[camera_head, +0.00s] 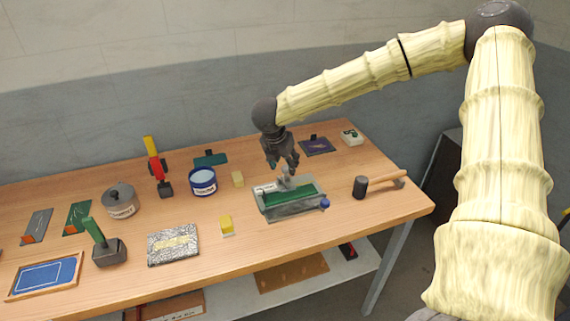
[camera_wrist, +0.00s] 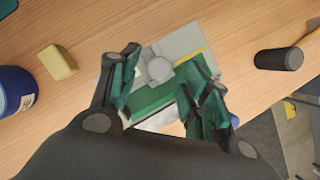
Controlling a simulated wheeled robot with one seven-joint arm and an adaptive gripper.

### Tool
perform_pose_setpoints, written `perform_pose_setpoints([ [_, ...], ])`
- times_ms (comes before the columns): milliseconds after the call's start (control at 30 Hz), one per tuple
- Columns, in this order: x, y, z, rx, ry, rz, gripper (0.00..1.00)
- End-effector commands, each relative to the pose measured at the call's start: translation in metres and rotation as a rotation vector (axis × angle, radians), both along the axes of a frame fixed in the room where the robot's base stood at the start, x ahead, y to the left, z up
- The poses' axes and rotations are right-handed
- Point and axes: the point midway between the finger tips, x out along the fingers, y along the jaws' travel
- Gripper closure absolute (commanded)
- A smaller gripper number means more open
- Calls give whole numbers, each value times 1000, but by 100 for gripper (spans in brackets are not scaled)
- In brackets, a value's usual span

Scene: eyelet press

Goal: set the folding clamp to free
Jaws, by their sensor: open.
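A grey device with a green bed (camera_head: 290,198) lies on the bench, right of the middle. It carries a light grey raised part with a rounded knob (camera_wrist: 160,69) and a blue knob (camera_head: 325,202) at its right corner. It looks like the clamp device, but its setting cannot be read. My gripper (camera_head: 283,165) is over its back edge, pointing down. In the wrist view my gripper (camera_wrist: 163,70) is open, its fingers on either side of the rounded knob. Contact cannot be told, and the fingers hide parts of the green bed.
A black-headed mallet (camera_head: 361,187) lies close to the right. A yellow block (camera_head: 226,225), a small cream block (camera_head: 238,179) and a blue tin (camera_head: 203,182) stand to the left. Bare wood surrounds the device's front.

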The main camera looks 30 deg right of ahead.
Motion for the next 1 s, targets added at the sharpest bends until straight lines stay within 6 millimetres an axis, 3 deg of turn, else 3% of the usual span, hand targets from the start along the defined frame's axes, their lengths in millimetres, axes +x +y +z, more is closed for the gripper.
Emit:
perform_pose_setpoints([
  [233, 4, -6, -18, 1, 1, -1, 53],
  [633, 5, -8, -22, 0, 0, 0, 53],
  [900, 5, -8, -22, 0, 0, 0, 100],
  [1000, 5, -8, -22, 0, 0, 0, 100],
])
